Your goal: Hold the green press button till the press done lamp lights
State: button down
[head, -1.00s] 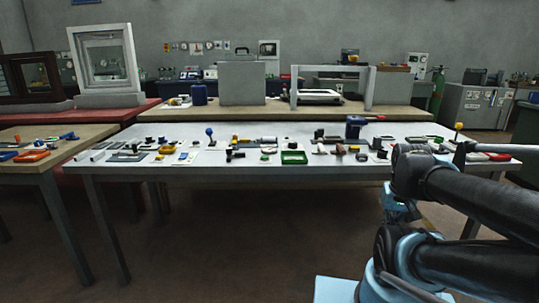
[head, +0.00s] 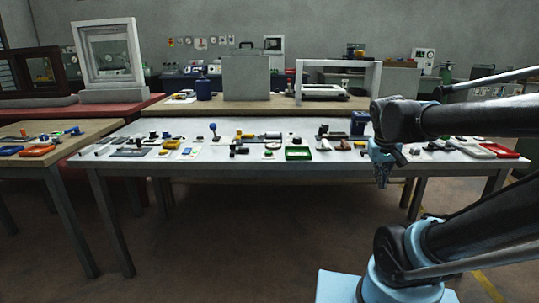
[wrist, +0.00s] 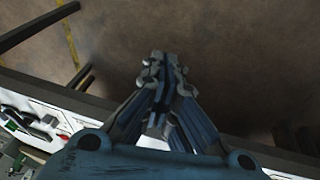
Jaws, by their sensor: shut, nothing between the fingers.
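A small green round thing (head: 268,153) sits at the front middle of the grey table; it looks like the green press button, but it is too small to be sure. I cannot make out a press done lamp. My gripper (head: 382,184) hangs fingers down in front of the table's front edge, to the right of the green thing and well apart from it. In the wrist view my gripper (wrist: 163,70) is shut and empty, over bare floor.
The grey table (head: 220,166) carries many small parts, with a green tray (head: 298,153) just right of the green thing. A blue block (head: 359,124) stands at the table's back right. A wooden table (head: 35,166) is at left. Floor before the table is clear.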

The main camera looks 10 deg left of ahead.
jog(key=w+a+r+n+t, duration=0.2)
jog(key=w+a+r, duration=0.4)
jog(key=w+a, duration=0.35)
notch_tip(320, 180, up, 4)
jog(key=n+t, duration=0.4)
send_over(266, 152)
jog(key=shift+w+y, duration=0.25)
jog(key=shift+y, duration=0.05)
jog(key=shift+f, duration=4.4)
